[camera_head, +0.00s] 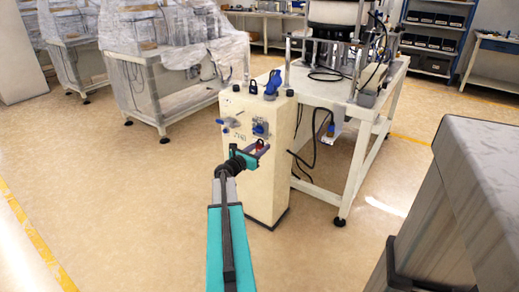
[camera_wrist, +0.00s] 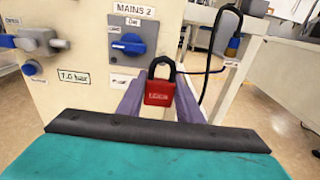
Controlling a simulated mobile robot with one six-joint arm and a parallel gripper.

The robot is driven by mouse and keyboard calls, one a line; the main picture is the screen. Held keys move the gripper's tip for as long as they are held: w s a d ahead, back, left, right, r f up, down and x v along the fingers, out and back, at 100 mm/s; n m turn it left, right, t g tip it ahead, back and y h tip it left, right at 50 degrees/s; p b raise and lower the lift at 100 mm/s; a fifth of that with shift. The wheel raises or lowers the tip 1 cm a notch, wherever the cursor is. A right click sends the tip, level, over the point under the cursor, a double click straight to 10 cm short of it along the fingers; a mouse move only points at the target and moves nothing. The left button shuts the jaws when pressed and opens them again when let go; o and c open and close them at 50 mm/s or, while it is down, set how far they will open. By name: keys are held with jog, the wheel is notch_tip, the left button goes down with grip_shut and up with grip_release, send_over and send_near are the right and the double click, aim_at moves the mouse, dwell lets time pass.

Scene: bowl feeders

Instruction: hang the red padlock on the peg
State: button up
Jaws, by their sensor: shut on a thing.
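The red padlock (camera_wrist: 159,93) is upright in the wrist view, its dark shackle at the top and pale lettering on its front. My gripper (camera_wrist: 157,99) is shut on it, with a purple-grey finger on each side. In the head view the padlock (camera_head: 260,145) is a small red spot at my gripper (camera_head: 256,153), in front of the cream cabinet (camera_head: 268,185). The padlock hides part of the cabinet face in the wrist view. I cannot make out the peg for certain in either view.
The cabinet face carries a blue MAINS 2 knob (camera_wrist: 130,43) and a grey valve fitting (camera_wrist: 38,40). A black cable (camera_wrist: 208,63) hangs to the right. A black padlock (camera_head: 253,87) stands on the cabinet top. A grey counter (camera_head: 470,190) is at right; the left floor is clear.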

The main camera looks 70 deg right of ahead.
aim_at(271, 140)
jog(key=shift+x, duration=2.55)
dwell(1.4)
jog(key=shift+f, duration=0.15)
dwell(0.9)
jog(key=o, duration=1.2)
jog(key=shift+o, duration=1.1)
jog(key=shift+a, duration=0.2)
jog(key=shift+v, duration=3.35)
